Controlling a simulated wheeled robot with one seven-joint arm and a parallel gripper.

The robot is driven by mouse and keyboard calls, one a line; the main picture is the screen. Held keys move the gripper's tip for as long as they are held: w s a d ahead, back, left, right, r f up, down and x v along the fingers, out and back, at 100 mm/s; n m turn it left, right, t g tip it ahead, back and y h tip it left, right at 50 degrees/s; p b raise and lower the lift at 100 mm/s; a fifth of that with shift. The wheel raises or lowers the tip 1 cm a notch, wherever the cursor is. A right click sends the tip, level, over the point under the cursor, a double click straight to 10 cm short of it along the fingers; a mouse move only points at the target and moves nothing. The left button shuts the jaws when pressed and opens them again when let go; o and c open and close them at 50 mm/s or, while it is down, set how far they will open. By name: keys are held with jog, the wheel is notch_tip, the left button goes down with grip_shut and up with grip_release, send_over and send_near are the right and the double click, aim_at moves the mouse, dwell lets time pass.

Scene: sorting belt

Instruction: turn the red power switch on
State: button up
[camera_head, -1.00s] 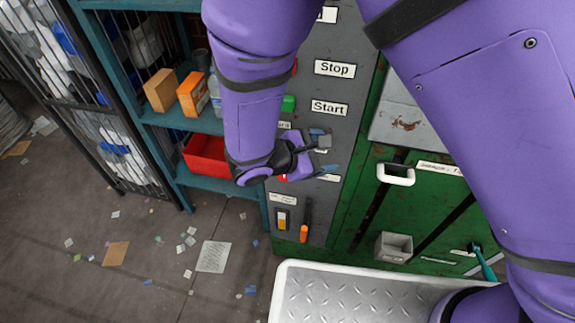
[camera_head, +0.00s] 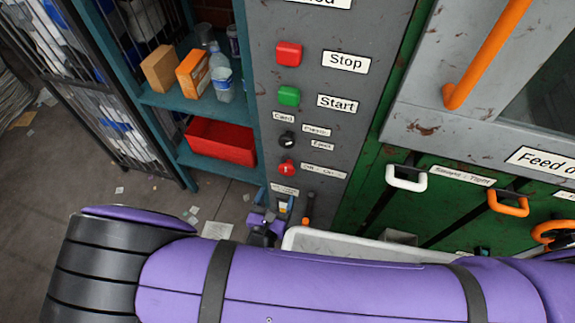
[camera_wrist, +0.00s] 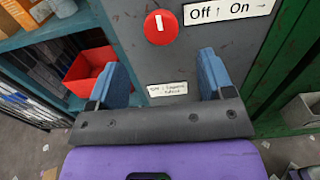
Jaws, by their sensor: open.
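The red power switch (camera_head: 287,168) is a round knob low on the grey control panel (camera_head: 268,112). Its label (camera_head: 323,171) reads Off with an up arrow and On with a right arrow in the wrist view. There the red knob (camera_wrist: 162,27) shows its white mark upright, in line with the Off arrow. My gripper (camera_wrist: 165,78) is open, its two blue fingers apart with nothing between them. The knob lies beyond the fingertips, untouched. In the head view my gripper (camera_head: 270,212) is below the knob, partly hidden by my purple arm.
Above the switch are a black knob (camera_head: 287,139), a green Start button (camera_head: 289,96) and a red Stop button (camera_head: 289,54). An orange lever (camera_head: 308,208) is low on the panel. Teal shelves with a red bin (camera_head: 220,140) stand left. The green machine has a white handle (camera_head: 406,178).

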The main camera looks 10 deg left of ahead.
aim_at(286, 171)
jog(key=w, duration=0.9)
jog(key=shift+w+d, duration=0.4)
jog(key=c, duration=0.9)
